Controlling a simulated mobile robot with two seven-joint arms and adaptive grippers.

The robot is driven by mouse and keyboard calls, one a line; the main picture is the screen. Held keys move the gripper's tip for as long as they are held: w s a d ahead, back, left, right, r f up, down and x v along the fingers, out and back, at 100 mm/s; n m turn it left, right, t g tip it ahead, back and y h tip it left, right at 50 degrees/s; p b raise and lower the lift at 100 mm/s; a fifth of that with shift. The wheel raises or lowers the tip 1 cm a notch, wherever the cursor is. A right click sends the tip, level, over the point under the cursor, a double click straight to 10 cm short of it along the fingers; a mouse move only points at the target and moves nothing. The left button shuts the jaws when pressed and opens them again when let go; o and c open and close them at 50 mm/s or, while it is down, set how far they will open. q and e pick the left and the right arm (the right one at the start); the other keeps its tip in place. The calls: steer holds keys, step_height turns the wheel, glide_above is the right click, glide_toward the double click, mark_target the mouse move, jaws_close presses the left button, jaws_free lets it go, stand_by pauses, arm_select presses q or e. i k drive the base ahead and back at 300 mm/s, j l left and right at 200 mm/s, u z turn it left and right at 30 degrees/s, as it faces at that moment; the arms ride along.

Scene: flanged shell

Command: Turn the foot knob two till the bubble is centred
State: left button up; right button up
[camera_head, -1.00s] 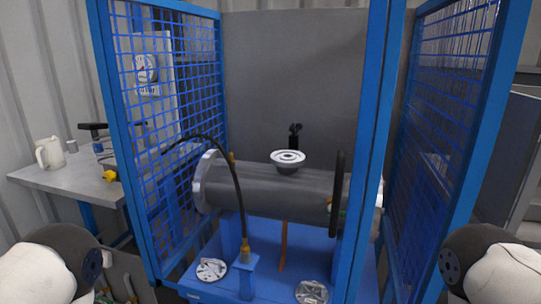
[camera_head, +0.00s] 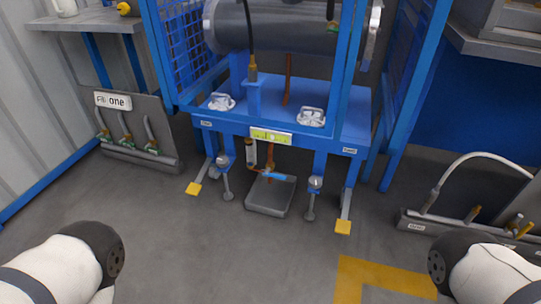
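A yellow-green level vial (camera_head: 271,137) is fixed to the front edge of the blue stand (camera_head: 230,126); its bubble is too small to place. Two grey foot knobs sit on threaded feet below that edge, a left foot knob (camera_head: 224,161) and a right foot knob (camera_head: 316,183). Small white labels mark the stand's left and right front corners, but I cannot read which knob is two. Parts of my two arms show at the bottom left and bottom right corners. Neither gripper is in view, and nothing of mine touches the knobs.
A grey drain tray (camera_head: 269,196) with a blue-handled valve (camera_head: 272,175) lies between the feet. Yellow-tipped legs (camera_head: 343,227) stick out in front. Hose panels stand left (camera_head: 135,130) and right (camera_head: 470,225). The floor in front is clear, with yellow marking (camera_head: 385,275).

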mark_target(314, 181)
steer(key=i+z, duration=0.2)
steer(key=i, duration=0.25)
steer(key=i+j+z, duration=0.15)
steer(key=i, duration=0.3)
steer(key=i+j+z, duration=0.2)
steer(key=i, duration=0.25)
steer(key=l, duration=0.1)
